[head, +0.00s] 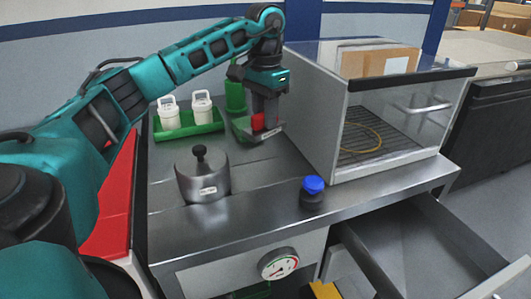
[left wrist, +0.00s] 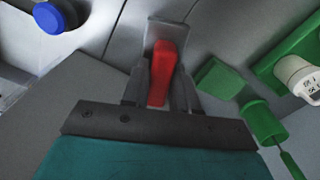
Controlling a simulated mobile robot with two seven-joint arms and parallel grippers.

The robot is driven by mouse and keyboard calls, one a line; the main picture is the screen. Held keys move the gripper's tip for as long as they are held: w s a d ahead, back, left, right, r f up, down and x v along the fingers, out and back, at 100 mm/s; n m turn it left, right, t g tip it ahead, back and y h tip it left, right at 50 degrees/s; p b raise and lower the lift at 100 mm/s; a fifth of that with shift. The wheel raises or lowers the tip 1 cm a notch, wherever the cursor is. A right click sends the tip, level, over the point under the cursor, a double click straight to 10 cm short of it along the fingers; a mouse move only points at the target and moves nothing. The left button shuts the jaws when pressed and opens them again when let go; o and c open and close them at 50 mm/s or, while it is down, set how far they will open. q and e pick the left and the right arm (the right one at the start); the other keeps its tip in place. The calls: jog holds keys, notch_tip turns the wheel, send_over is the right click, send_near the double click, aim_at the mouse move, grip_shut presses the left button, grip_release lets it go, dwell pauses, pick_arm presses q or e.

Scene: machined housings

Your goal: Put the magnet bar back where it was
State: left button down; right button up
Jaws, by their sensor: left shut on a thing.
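The magnet bar, which I take to be the red bar (head: 258,122), is between the fingers of my left gripper (head: 264,116), over the back middle of the steel worktop. In the left wrist view the red bar (left wrist: 161,72) lies lengthwise between the two grey fingers (left wrist: 160,85). The gripper is shut on it. A flat grey piece (left wrist: 166,30) shows beyond the bar's far end; I cannot tell whether they touch. My right gripper is not in view.
A green tray (head: 205,129) with two white bottles stands left of the gripper, a green cylinder (head: 235,97) behind. A lidded metal pot (head: 202,175) and blue-capped container (head: 313,192) stand in front. A clear-walled cabinet (head: 330,110) is right. A drawer (head: 425,250) is open below.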

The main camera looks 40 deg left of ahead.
aim_at(265, 131)
pick_arm(q)
notch_tip(265, 131, down, 5)
jog(key=shift+r, duration=0.15)
notch_tip(265, 131, down, 3)
jog(key=shift+f+b, duration=0.15)
jog(key=shift+b, duration=0.15)
jog(key=shift+f, duration=0.4)
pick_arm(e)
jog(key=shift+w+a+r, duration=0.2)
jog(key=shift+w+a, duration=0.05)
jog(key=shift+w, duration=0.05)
pick_arm(q)
jog(key=shift+f, duration=0.15)
jog(key=c, duration=0.9)
grip_release()
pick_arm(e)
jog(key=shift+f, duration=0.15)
